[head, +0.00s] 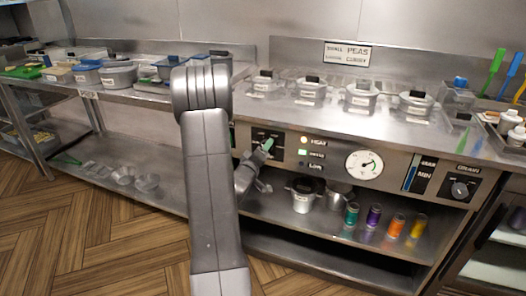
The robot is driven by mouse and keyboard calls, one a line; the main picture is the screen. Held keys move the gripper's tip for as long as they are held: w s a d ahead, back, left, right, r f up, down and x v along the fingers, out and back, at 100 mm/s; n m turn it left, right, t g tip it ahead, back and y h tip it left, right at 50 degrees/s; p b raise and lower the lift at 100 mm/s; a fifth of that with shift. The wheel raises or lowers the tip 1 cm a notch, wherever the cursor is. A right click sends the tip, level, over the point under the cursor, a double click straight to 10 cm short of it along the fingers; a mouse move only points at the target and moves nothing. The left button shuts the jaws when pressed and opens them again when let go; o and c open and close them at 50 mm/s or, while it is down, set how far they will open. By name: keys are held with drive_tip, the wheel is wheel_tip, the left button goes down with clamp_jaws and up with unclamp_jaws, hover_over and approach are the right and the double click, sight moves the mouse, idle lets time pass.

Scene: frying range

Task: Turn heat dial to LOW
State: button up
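The heat dial (267,144) is on a dark plate on the front panel of the steel counter, left of centre. A pale green part of it shows, tilted up to the right. My gripper (262,156) is just below and in front of the dial and partly covers it. Its fingers are too small to tell whether they are open, shut or touching the dial.
A round gauge (364,164) and a drain knob (460,188) are farther right on the panel. Lidded containers (311,92) stand on the counter. Below the panel, a shelf holds pots (303,193) and coloured bottles (373,217). My arm hides part of the middle.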

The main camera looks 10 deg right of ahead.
drive_tip(key=v, duration=1.3)
drive_tip(key=shift+s, duration=0.2)
drive_tip(key=shift+w+a, duration=0.1)
drive_tip(key=x, duration=1.3)
drive_tip(key=shift+w+d, duration=0.25)
drive_tip(key=shift+w, duration=0.05)
drive_tip(key=s+a+m+b, duration=0.4)
drive_tip(key=s+m+b, duration=0.2)
drive_tip(key=m, duration=0.6)
idle(1.5)
drive_tip(key=shift+s+a, duration=0.1)
